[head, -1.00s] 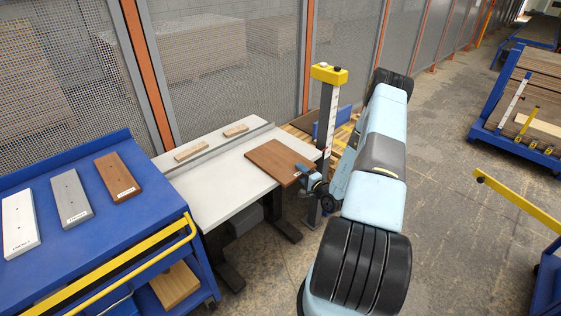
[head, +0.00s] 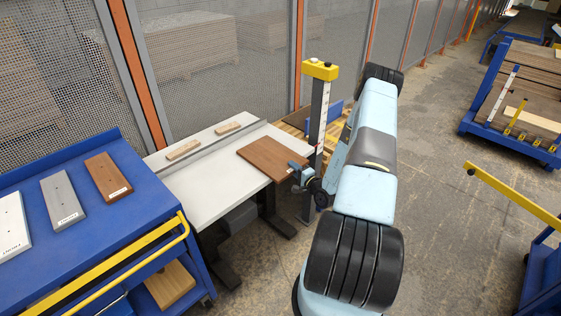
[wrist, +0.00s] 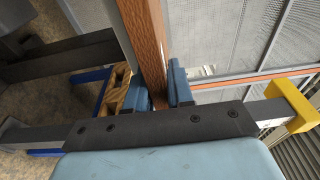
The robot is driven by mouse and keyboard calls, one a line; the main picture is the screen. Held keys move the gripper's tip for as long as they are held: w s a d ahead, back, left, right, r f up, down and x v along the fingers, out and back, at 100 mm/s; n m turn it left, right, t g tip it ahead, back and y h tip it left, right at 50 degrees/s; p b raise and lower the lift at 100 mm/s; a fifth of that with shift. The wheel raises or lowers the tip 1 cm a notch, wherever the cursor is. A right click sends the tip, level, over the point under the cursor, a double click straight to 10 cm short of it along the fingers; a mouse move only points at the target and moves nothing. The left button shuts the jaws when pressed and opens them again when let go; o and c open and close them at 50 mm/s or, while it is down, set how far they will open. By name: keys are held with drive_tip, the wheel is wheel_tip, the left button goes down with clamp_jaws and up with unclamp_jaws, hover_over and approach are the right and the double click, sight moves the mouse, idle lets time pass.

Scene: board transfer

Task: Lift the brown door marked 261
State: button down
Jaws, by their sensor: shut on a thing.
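The brown board (head: 270,156) is flat and level at the right end of the white table (head: 195,195), its right end near the table's edge. I cannot tell whether it touches the tabletop or hangs just above it. No number is readable on it. My gripper (head: 301,177) is shut on the board's near right edge. In the wrist view the board (wrist: 146,40) shows edge-on, running up from between the blue fingers of my gripper (wrist: 160,93). The fingers lie on both of its faces.
A yellow-topped post (head: 320,70) stands close beside the board and my arm. Two wooden blocks (head: 184,149) lie behind a rail on the table. A blue cart (head: 140,215) at left bears brown, grey and white labelled boards. Mesh fencing stands behind; open floor lies right.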

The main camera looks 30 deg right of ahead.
drive_tip(key=shift+w+a+r, duration=0.15)
drive_tip(key=shift+r, duration=0.05)
